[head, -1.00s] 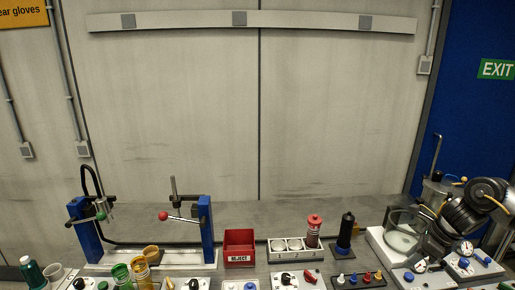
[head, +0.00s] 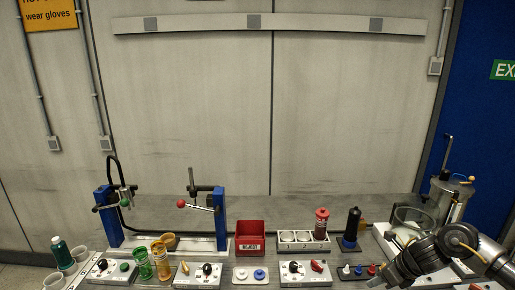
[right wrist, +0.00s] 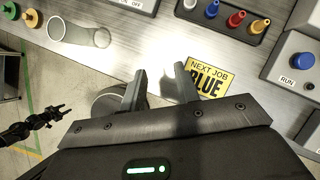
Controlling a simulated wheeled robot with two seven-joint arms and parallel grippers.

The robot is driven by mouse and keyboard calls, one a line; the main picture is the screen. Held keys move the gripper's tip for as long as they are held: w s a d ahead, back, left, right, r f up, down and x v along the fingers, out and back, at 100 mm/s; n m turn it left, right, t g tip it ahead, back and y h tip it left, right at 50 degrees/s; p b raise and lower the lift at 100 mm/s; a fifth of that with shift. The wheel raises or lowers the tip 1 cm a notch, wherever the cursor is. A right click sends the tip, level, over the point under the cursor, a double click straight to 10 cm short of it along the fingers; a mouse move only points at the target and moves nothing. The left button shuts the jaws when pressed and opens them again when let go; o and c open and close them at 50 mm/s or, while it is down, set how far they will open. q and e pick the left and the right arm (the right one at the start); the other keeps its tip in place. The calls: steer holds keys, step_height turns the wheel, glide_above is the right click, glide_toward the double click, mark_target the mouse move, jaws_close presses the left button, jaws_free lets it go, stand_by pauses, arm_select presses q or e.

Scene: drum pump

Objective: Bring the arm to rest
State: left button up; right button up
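My right arm reaches in from the lower right in the head view, bent over the right end of the bench (head: 340,215). Its gripper (head: 385,278) points down and left near the front edge, partly cut off by the frame. In the right wrist view the two fingers (right wrist: 160,88) stand apart with nothing held between them. They are above the bench front, beside a yellow card (right wrist: 210,78) reading "BLUE". A dark jointed claw (right wrist: 35,125), apparently my left gripper, shows small at the left; its opening is unclear. It is not in the head view.
A red reject bin (head: 250,237) stands mid-bench. Coloured nozzles (right wrist: 237,19) and a RUN box (right wrist: 298,66) lie near my right gripper.

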steer(key=s+a+f+m+t, duration=0.1)
steer(key=s+a+f+m, duration=0.2)
steer(key=a, duration=0.4)
steer(key=s+a+f+m+t+y, duration=0.1)
steer(key=s+a+f+m, duration=0.1)
steer(key=a+m, duration=0.4)
steer(key=s+a+f+m+t, duration=0.1)
steer(key=s+a+f+m, duration=0.2)
steer(key=a, duration=0.4)
steer(key=s+d+f+m+g+h, duration=0.15)
steer(key=s+d+m, duration=0.25)
steer(key=s+m, duration=1)
steer(key=s+d+f+m+g+h, duration=0.1)
steer(key=s+d+m+g+h, duration=0.2)
steer(key=s+m, duration=1.05)
step_height(320, 180, down, 32)
steer(key=f+b, duration=0.1)
steer(key=b, duration=0.5)
arm_select(q)
step_height(320, 180, down, 10)
steer(key=b, duration=0.4)
steer(key=shift+s, duration=0.45)
arm_select(e)
steer(key=s+d+f+g, duration=0.2)
steer(key=s+d+f, duration=0.1)
steer(key=s+f, duration=1.4)
step_height(320, 180, down, 2)
steer(key=shift+f, duration=0.1)
